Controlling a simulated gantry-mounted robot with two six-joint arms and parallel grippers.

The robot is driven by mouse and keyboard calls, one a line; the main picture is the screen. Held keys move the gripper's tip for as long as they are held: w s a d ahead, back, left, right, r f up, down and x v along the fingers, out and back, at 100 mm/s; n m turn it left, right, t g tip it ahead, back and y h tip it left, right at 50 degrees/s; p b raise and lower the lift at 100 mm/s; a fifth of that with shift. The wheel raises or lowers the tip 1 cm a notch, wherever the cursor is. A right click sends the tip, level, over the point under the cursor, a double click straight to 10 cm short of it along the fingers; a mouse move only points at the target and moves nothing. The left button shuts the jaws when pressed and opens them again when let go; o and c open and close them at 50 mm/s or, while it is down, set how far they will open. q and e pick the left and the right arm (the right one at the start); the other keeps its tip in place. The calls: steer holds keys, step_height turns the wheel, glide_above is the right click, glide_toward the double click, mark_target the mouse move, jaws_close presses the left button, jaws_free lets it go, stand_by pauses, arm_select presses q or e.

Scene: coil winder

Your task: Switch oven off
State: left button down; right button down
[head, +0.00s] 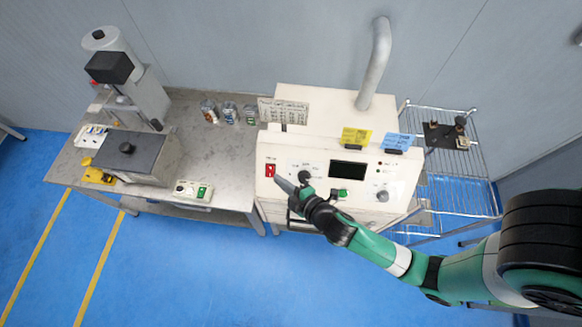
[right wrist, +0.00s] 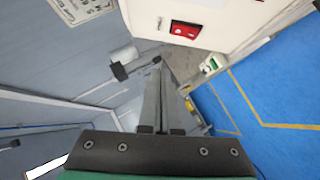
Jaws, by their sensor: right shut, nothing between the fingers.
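The oven (head: 310,110) is a white cabinet with a sloped control panel, at the centre right in the head view. Its red switch (head: 270,171) sits at the panel's left end; the right wrist view shows this red switch (right wrist: 185,31) near the top, on the white panel. My right gripper (head: 279,180) is shut and empty, its tips just beside the switch's lower right edge in the head view. In the right wrist view the closed fingers (right wrist: 157,64) end below and left of the switch, apart from it in the picture. The switch's position is too small to tell. My left gripper is out of view.
The panel also has a dark display (head: 348,169), a knob (head: 382,196) and a green button (head: 341,194). A metal workbench (head: 225,150) with cans and a machine stands left. A wire rack (head: 465,190) stands right. Blue floor lies clear in front.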

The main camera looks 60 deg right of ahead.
steer(key=v, duration=0.5)
steer(key=shift+d+r, duration=0.2)
steer(key=shift+r, duration=0.05)
steer(key=shift+w, duration=0.1)
